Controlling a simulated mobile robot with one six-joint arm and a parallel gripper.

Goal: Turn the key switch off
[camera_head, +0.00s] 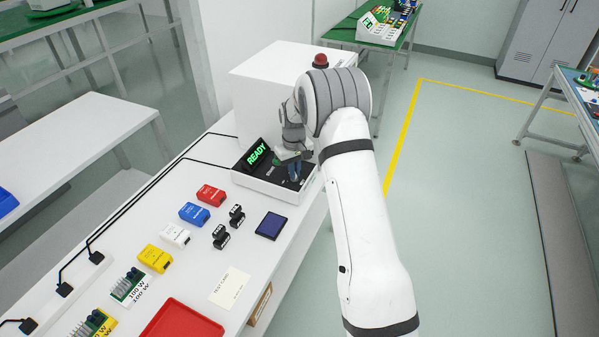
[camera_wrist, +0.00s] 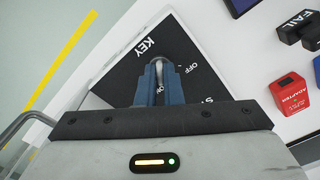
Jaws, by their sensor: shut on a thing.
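The key switch (camera_wrist: 160,62) shows as a pale metal bit between my fingertips in the wrist view. It sits on a black panel (camera_wrist: 128,77) printed KEY and OFF, with other lettering partly covered. My gripper (camera_wrist: 159,72) has blue fingers pointing down at the panel, shut on the key. OFF is printed just right of the fingers. I cannot tell which mark the key points to. In the head view my gripper (camera_head: 294,169) is over the control box (camera_head: 272,191), whose display (camera_head: 257,153) reads READY in green. My wrist hides part of the panel.
A white cabinet (camera_head: 262,88) with a red beacon (camera_head: 320,61) stands behind the box. Red (camera_head: 211,195), blue (camera_head: 194,214), white and yellow adapters, black blocks and a dark blue pad (camera_head: 271,226) lie on the white bench. A red tray (camera_head: 182,320) is at the front.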

